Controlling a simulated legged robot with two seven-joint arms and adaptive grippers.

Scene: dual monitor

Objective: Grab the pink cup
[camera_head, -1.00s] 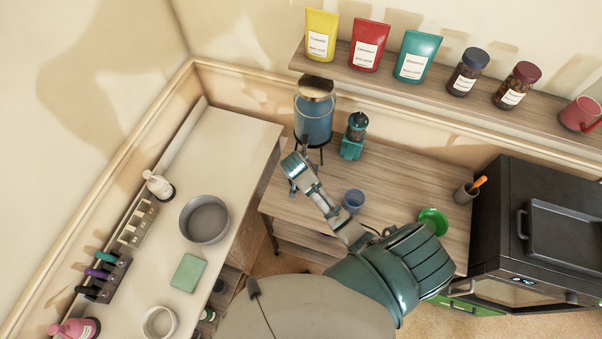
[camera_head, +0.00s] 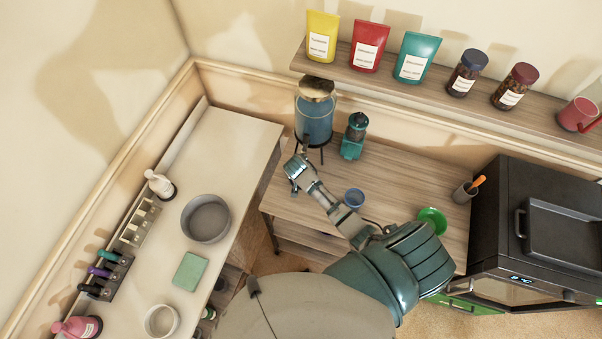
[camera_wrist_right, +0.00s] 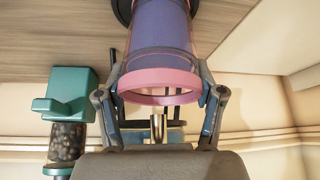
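The pink cup (camera_wrist_right: 160,84), see-through with a pink rim and a purple-looking body, shows in the right wrist view, where the scene appears upside down. My right gripper (camera_wrist_right: 160,104) has one finger on each side of it, seemingly touching just past the rim, so it looks shut on the cup. In the head view my right gripper (camera_head: 297,172) is over the wooden counter (camera_head: 400,165), in front of the blue drink dispenser (camera_head: 313,118); the cup cannot be made out there. My left gripper is not in view.
A teal grinder (camera_head: 354,135) stands beside the dispenser. A blue cup (camera_head: 354,198) and green dish (camera_head: 432,220) are near my right forearm. A black oven (camera_head: 545,225) is at the right. A reddish mug (camera_head: 578,114) sits on the wall shelf (camera_head: 430,92).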

